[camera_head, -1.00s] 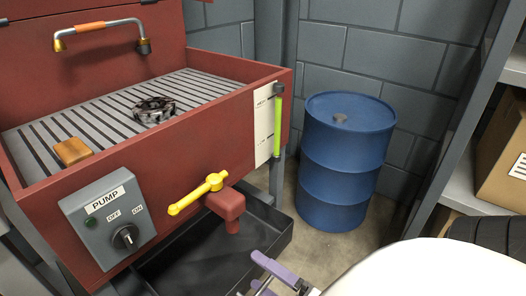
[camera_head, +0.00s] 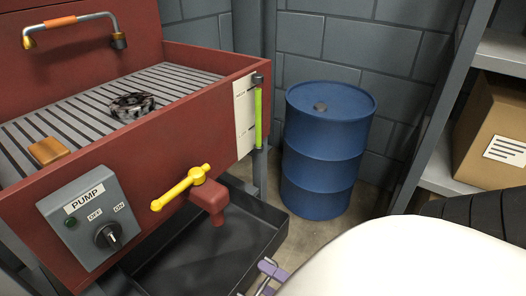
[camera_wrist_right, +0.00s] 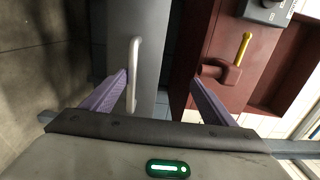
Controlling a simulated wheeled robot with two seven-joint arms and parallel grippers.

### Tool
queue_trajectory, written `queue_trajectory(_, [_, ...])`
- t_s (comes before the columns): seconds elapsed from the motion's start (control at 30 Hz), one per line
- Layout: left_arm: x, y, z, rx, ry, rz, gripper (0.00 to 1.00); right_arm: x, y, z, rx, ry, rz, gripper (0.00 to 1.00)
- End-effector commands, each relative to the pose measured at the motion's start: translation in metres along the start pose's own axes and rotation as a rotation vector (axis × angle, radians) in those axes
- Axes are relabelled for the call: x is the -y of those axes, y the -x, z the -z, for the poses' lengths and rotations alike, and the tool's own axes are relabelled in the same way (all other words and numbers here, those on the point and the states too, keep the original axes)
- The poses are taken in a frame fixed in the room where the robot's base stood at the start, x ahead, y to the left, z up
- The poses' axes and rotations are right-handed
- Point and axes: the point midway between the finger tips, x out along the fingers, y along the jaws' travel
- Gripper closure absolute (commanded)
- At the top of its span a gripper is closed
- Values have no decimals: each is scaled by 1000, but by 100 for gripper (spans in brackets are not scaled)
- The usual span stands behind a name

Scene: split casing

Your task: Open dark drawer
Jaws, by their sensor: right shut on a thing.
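The dark drawer (camera_head: 225,243) is a shallow, open-topped tray under the red wash basin (camera_head: 140,155); its inside looks empty, and it sticks out below the basin. In the right wrist view its dark front (camera_wrist_right: 155,60) carries a pale bar handle (camera_wrist_right: 133,75). My left gripper is not in view.
A yellow valve lever (camera_head: 180,188) and red spout (camera_head: 211,198) overhang the drawer. A grey pump box (camera_head: 92,217) is on the basin front. A blue drum (camera_head: 325,150) stands behind right; a shelf with a cardboard box (camera_head: 490,130) is at the right.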

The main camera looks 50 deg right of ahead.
Motion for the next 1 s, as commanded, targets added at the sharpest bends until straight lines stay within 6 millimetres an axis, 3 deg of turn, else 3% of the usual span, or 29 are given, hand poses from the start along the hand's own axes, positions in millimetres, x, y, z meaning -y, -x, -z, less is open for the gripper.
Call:
queue_trajectory(0.03, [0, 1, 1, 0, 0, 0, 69, 10, 2, 0, 0, 2, 30, 38])
queue_trajectory(0.23, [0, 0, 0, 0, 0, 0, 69, 6, 16, -1, 1, 1, 28, 44])
queue_trajectory(0.27, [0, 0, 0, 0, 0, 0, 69, 6, 18, -1, 1, 1, 27, 50])
queue_trajectory(0.3, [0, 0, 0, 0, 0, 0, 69, 6, 21, -1, 1, 0, 28, 74])
queue_trajectory(0.33, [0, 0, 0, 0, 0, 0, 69, 5, 23, -1, 1, 0, 27, 82])
queue_trajectory(0.73, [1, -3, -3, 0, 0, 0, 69, -3, 52, -2, 1, -2, 18, 82])
queue_trajectory(1.0, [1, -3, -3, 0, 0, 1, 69, -4, 59, -2, 1, -2, 19, 82])
